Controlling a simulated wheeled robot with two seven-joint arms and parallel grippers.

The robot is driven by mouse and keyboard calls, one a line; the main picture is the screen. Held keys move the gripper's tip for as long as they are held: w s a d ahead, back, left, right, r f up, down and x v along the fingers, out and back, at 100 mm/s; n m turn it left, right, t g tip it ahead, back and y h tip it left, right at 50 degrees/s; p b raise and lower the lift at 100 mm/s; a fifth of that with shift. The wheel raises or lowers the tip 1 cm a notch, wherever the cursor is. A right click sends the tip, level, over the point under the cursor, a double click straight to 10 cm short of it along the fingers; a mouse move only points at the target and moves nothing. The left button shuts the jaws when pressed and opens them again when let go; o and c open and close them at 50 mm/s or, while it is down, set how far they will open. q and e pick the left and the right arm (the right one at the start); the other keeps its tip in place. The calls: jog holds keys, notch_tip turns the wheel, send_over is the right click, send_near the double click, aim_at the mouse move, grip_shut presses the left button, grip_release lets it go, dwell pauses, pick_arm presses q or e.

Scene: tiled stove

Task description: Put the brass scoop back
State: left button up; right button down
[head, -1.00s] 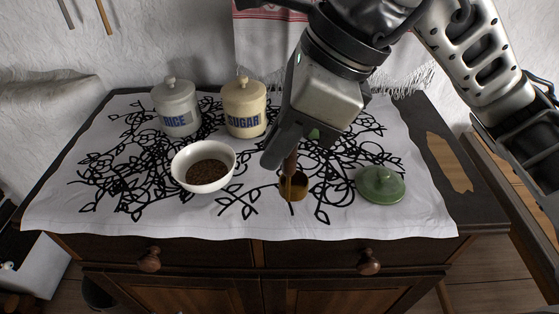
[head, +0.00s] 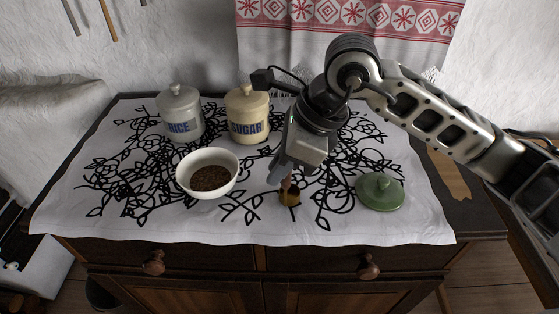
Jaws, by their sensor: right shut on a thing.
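The brass scoop (head: 290,199) has a small golden bowl and a reddish-brown handle. It is low over the front middle of the white cloth; I cannot tell whether it touches the cloth. My right gripper (head: 281,176) is shut on the scoop's handle, with its fingers pointing down. Its body hides the cloth behind it. A white bowl (head: 207,158) with dark brown grains stands to the left of the scoop. A round green lid (head: 380,193) with a knob lies to the right. My left gripper is not in view.
A grey RICE jar (head: 181,115) and a cream SUGAR jar (head: 247,115), both lidded, stand at the back left. The patterned cloth (head: 120,220) covers most of the dark cabinet top. Cloth is bare along the front. A red-and-white towel (head: 400,35) hangs behind.

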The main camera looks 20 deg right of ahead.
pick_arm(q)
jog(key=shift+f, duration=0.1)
pick_arm(e)
jog(key=shift+f, duration=0.1)
jog(key=shift+f+b, duration=0.15)
jog(key=shift+b, duration=0.25)
jog(key=c, duration=1.4)
grip_release()
jog(key=shift+c, duration=0.2)
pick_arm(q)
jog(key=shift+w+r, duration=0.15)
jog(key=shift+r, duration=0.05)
pick_arm(e)
jog(key=shift+o, duration=0.3)
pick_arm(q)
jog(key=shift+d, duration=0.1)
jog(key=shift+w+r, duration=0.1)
pick_arm(e)
jog(key=v, duration=1.2)
jog(key=shift+r, duration=0.3)
